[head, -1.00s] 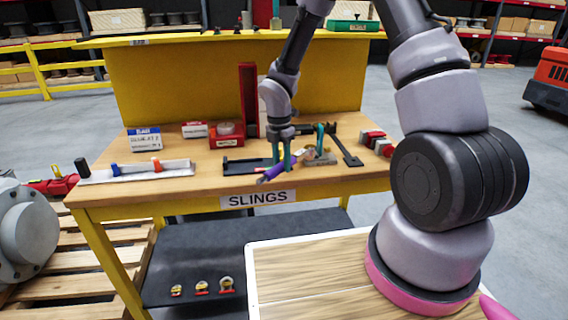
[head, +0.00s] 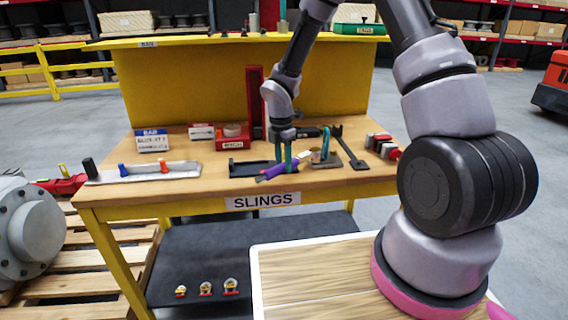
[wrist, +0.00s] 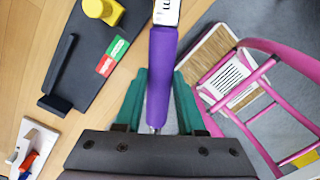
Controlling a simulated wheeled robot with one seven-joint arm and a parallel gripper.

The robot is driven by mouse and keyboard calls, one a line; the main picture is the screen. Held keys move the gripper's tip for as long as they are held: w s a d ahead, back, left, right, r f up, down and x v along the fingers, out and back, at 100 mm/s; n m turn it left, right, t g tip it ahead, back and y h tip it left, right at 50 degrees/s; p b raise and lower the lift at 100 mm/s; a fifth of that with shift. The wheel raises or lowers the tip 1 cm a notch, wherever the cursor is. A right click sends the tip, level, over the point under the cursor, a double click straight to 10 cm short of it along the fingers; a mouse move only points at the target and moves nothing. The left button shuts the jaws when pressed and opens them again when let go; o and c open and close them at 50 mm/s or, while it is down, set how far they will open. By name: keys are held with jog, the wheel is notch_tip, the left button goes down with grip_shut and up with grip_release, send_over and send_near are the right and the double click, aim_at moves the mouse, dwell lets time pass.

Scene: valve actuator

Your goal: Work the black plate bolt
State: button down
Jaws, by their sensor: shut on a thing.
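The black plate (head: 240,168) lies on the bench top, left of my gripper in the head view. In the wrist view the black plate (wrist: 88,62) is at upper left, with a long black bar, a black end block (wrist: 55,103), a red-and-green label (wrist: 112,56) and a yellow knob (wrist: 100,8). Which part is the bolt I cannot tell for sure. My gripper (wrist: 160,75) has teal fingers shut on a purple cylinder (wrist: 161,60). A white printed label shows at the cylinder's far end. In the head view my gripper (head: 279,160) is over the bench's front part.
A pale plate with blue and orange knobs (head: 150,171) lies at the bench's left. A red box (head: 234,138) and small cartons stand behind.

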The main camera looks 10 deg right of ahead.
jog(key=shift+w+a+m, duration=0.3)
jog(key=shift+w+m, duration=0.25)
jog(key=shift+w, duration=0.05)
jog(key=shift+w+a+m, duration=0.3)
jog(key=shift+w+m, duration=0.25)
jog(key=shift+w, duration=0.05)
jog(key=shift+w, duration=0.1)
jog(key=shift+w+a+m, duration=0.25)
jog(key=shift+w+m, duration=0.2)
jog(key=shift+w, duration=0.15)
jog(key=shift+w+a+m, duration=0.2)
jog(key=shift+w+m, duration=0.25)
jog(key=shift+w, duration=0.15)
jog(key=shift+r, duration=0.1)
